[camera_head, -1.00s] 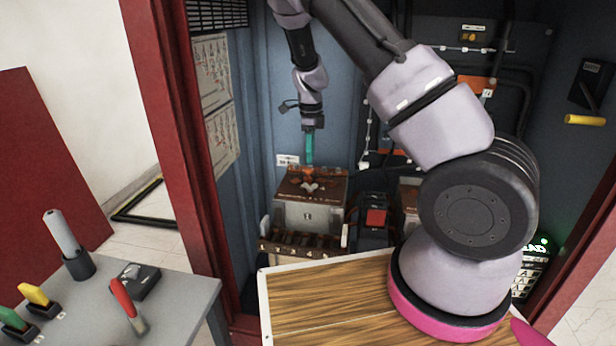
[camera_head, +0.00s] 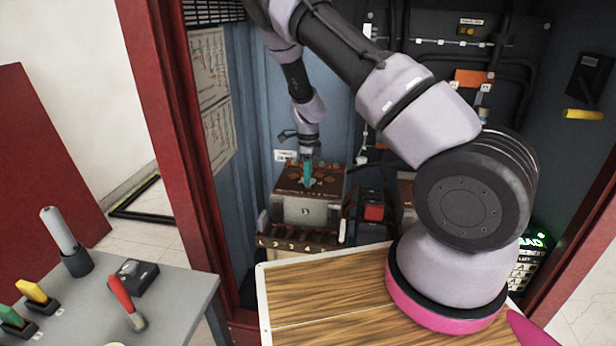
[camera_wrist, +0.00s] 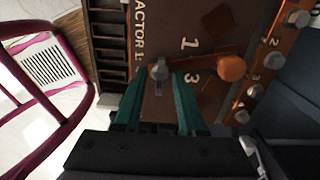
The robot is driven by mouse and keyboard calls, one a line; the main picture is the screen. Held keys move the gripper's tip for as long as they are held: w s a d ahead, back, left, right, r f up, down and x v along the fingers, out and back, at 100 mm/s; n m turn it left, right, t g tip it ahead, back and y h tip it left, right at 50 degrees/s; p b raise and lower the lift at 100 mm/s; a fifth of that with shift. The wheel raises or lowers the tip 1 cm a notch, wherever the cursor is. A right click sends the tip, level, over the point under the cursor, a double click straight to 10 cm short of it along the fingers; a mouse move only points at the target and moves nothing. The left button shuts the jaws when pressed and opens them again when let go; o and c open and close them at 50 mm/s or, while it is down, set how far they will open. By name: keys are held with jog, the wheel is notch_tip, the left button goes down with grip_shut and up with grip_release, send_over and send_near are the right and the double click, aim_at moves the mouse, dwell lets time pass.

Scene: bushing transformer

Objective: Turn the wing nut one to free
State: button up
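A small grey wing nut (camera_wrist: 158,70) shows in the wrist view on the brown top plate (camera_wrist: 170,20), near the printed 1 and 3. My gripper (camera_wrist: 158,84) has two teal fingers, spread apart, one on each side of the wing nut; contact cannot be told. In the head view my gripper (camera_head: 308,184) points down at the top of the brown-topped grey box (camera_head: 300,210) in the cabinet. There the fingers hide the wing nut.
An orange copper bar with a round end (camera_wrist: 231,68) and several hex bolts (camera_wrist: 297,18) lie right of the fingers. A grey table (camera_head: 160,300) with tools is at lower left.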

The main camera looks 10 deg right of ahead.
grip_shut()
jog(key=shift+n, duration=0.4)
jog(key=n, duration=1.1)
jog(key=shift+n, duration=1.7)
